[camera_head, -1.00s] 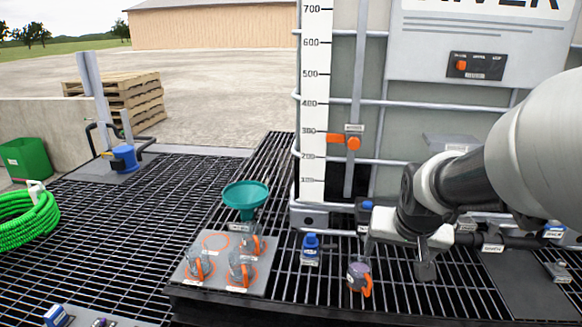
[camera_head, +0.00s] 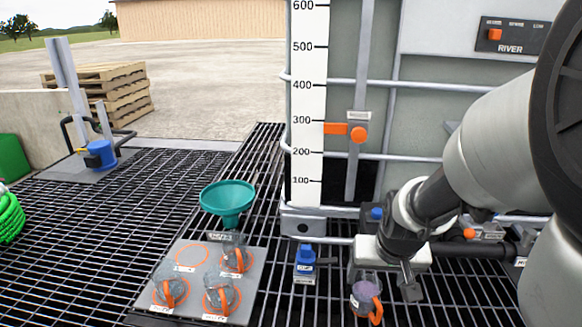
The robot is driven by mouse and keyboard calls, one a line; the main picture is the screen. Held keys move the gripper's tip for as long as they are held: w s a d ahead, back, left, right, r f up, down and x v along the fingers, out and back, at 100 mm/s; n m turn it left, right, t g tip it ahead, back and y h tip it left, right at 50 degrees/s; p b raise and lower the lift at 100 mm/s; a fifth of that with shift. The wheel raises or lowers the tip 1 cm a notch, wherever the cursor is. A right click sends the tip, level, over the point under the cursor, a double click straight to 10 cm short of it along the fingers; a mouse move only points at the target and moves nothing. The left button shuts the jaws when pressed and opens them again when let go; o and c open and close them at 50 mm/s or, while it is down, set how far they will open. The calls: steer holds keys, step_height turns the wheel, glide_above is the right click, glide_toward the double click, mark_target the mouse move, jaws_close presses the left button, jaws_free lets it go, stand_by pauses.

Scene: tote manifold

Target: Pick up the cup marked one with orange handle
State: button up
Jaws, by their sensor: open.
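A clear cup with an orange handle and purplish contents (camera_head: 364,291) stands alone on the black grating near the front edge. Three more clear cups with orange handles stand on a grey plate (camera_head: 258,256): a left one (camera_head: 168,291), a front one (camera_head: 219,295) and a back one (camera_head: 236,259). Their labels are too small to read, so I cannot tell which is marked one.
A teal funnel (camera_head: 228,198) stands behind the plate. An empty orange ring (camera_head: 192,254) marks the plate's back left.

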mark_target(366, 297)
steer(key=shift+b+x, duration=3.35)
steer(key=shift+x, duration=4.05)
steer(key=shift+a, duration=0.1)
steer(key=c, duration=1.5)
steer(key=shift+o, duration=0.2)
steer(key=shift+w+r, duration=0.1)
steer(key=shift+r, duration=0.05)
